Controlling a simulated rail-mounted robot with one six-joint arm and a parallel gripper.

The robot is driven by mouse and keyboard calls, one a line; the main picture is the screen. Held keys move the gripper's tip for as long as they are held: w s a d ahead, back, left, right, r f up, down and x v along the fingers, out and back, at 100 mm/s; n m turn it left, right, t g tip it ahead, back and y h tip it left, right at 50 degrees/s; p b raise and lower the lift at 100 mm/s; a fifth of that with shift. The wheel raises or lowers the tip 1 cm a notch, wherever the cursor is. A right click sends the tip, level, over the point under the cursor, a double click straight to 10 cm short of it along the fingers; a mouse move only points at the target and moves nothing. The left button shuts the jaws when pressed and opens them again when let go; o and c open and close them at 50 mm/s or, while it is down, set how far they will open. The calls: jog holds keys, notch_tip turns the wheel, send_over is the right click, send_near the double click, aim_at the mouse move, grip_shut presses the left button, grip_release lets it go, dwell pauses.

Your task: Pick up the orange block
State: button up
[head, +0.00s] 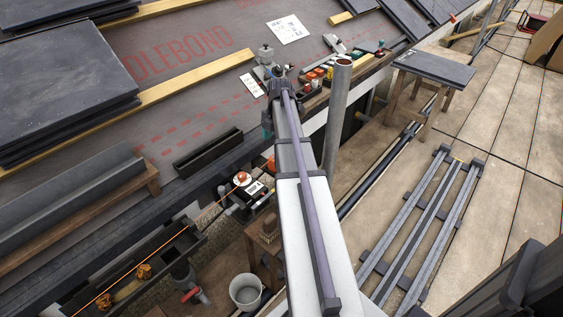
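My arm reaches up the middle of the head view, and its dark wrist end is near the roof's edge. My gripper (266,72) is small and partly hidden by the wrist, so its fingers cannot be made out. Small orange-red items (312,76) sit in a dark tray just right of the wrist. Another orange patch (268,162) shows beside my arm lower down, partly covered by it. I cannot tell which of these is the orange block. Nothing is clearly seen held by my gripper.
Stacked dark slates (60,85) lie on the grey membrane at left, along yellow battens (195,72). A metal pole (337,115) stands close right of my arm. A bucket (246,291) stands below. A slate-topped stand (435,67) is at right.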

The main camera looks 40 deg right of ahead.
aim_at(274, 158)
jog(key=f+b, duration=0.3)
jog(key=a+f+b, duration=0.1)
jog(key=f+b, duration=0.7)
jog(key=shift+a, duration=0.15)
jog(key=shift+r, duration=0.15)
jog(key=c, duration=1)
